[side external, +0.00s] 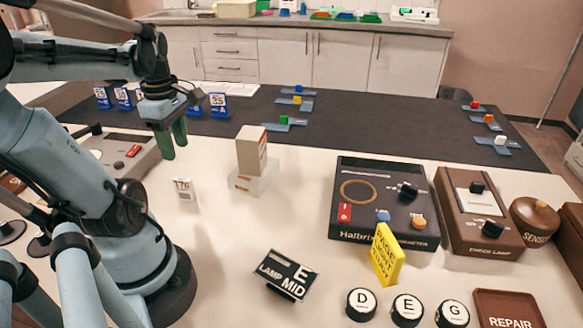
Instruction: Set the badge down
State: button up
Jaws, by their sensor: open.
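A small white tag reading "T76" (184,190) stands upright on the pale table and looks most like the badge, though I cannot be sure that it is. My gripper (172,143) points down, with green fingers apart and nothing visible between them. It hangs above and slightly left of the tag in the picture, apart from it. A black card reading "LAMP E MID" (286,275) leans on a stand near the front.
A box in a clear holder (251,155) stands right of my gripper. A dark meter (385,200), a brown check-lamp unit (455,212) and a yellow sign (386,255) stand further right. Round lettered knobs (361,304) line the front. The table's middle has bare patches.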

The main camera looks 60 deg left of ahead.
jog(key=w+d+m+t, duration=0.3)
jog(key=w+d+m, duration=0.4)
jog(key=d+m, duration=0.3)
jog(key=w+d+m+t, duration=0.4)
jog(key=w+d+m, duration=0.4)
jog(key=m, duration=0.8)
jog(key=shift+d+r+m, duration=0.3)
jog(key=shift+d+r, duration=0.05)
jog(key=shift+d, duration=0.85)
jog(key=shift+w, duration=0.1)
